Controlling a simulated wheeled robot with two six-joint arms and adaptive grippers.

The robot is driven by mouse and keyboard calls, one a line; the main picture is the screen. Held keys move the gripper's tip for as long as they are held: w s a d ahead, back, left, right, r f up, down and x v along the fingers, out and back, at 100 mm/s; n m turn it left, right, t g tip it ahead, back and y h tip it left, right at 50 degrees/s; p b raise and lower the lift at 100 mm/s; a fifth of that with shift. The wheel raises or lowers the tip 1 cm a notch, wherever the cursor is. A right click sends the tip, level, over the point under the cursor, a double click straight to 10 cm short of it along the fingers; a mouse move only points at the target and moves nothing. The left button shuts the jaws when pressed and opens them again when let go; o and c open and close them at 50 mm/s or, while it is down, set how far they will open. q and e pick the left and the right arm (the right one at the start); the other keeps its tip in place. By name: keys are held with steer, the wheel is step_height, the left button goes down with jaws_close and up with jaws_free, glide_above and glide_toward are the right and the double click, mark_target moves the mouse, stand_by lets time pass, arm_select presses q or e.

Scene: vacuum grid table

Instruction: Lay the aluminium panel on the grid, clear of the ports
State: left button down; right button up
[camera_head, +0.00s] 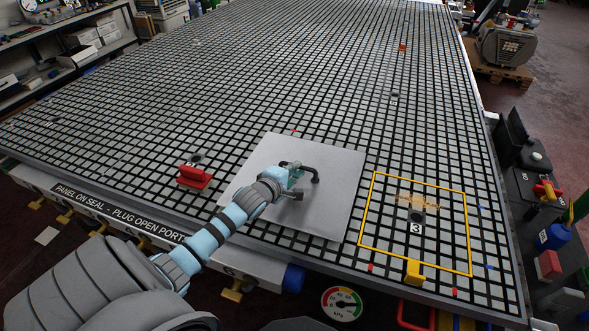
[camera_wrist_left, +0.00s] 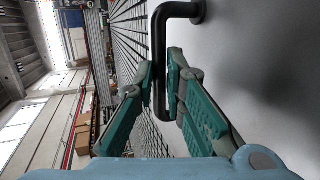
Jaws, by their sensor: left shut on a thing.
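The aluminium panel (camera_head: 325,205) is a pale grey square sheet with a black bar handle (camera_head: 314,172) near its middle. It is over the near part of the black-and-grey grid table (camera_head: 330,90), left of a yellow outlined area. Whether it touches the grid or hovers just above it, I cannot tell. My left gripper (camera_head: 293,178) is shut on the handle. In the left wrist view, the green-padded fingers (camera_wrist_left: 164,95) close around the dark handle (camera_wrist_left: 158,45), with the panel (camera_wrist_left: 265,60) at right. My right gripper is not in view.
The yellow outline (camera_head: 468,235) encloses a dark port (camera_head: 416,217) marked 3 and brown debris (camera_head: 418,200). A red block (camera_head: 194,177) stands beside another port (camera_head: 197,158), left of the panel. A yellow block (camera_head: 413,272) sits at the near edge. The far grid is mostly clear.

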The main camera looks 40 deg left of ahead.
arm_select(q)
steer(key=shift+f+b, duration=0.4)
steer(key=shift+f, duration=0.1)
stand_by(0.3)
steer(key=c, duration=1.6)
jaws_free()
steer(key=shift+o, duration=0.2)
steer(key=shift+s+f, duration=0.1)
steer(key=shift+f, duration=0.05)
steer(key=v, duration=1.2)
